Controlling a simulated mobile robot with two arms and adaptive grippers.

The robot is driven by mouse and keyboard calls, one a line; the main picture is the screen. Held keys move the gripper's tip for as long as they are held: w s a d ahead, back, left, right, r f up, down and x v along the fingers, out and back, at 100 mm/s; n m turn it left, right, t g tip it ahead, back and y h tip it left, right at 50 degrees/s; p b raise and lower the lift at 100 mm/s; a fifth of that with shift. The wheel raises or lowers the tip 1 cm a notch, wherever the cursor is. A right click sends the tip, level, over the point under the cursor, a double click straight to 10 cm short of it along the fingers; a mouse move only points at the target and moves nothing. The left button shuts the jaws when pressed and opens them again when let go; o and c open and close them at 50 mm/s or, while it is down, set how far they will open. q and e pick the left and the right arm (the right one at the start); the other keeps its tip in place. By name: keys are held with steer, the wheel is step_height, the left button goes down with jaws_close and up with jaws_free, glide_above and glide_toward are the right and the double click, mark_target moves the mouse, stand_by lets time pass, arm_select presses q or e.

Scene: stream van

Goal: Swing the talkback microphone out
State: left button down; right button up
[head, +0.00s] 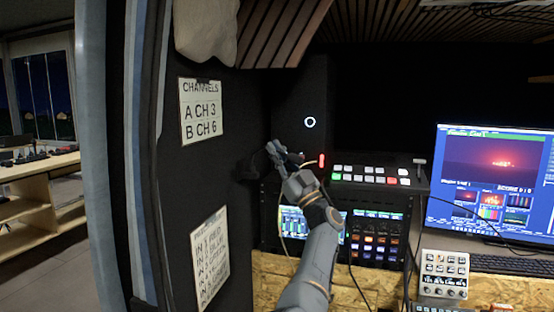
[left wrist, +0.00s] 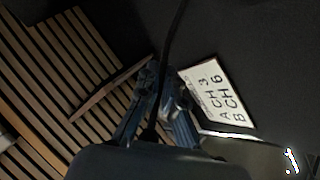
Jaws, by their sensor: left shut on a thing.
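My left gripper (head: 274,156) reaches up to the dark side wall, beside a black fitting (head: 250,166) that looks like the microphone's mount. In the left wrist view the gripper (left wrist: 164,85) is closed around a thin black stalk (left wrist: 176,35), which I take to be the talkback microphone's arm. The stalk runs between the fingers and up out of that picture. In the head view the stalk is hard to tell from the dark wall, and the fingers hide part of it. The microphone's head cannot be made out clearly. My right gripper is not in view.
A switcher panel with lit buttons (head: 372,175) sits right of the gripper, above a rack with screens (head: 376,240). A monitor (head: 488,190) stands further right. A channel sign (head: 201,112) hangs on the side wall. Loose cables hang near my forearm.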

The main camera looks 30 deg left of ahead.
arm_select(q)
steer(key=shift+w+g, duration=0.15)
steer(key=shift+g, duration=0.25)
steer(key=c, duration=1.5)
jaws_free()
steer(key=shift+d, duration=0.1)
steer(key=v, duration=1.2)
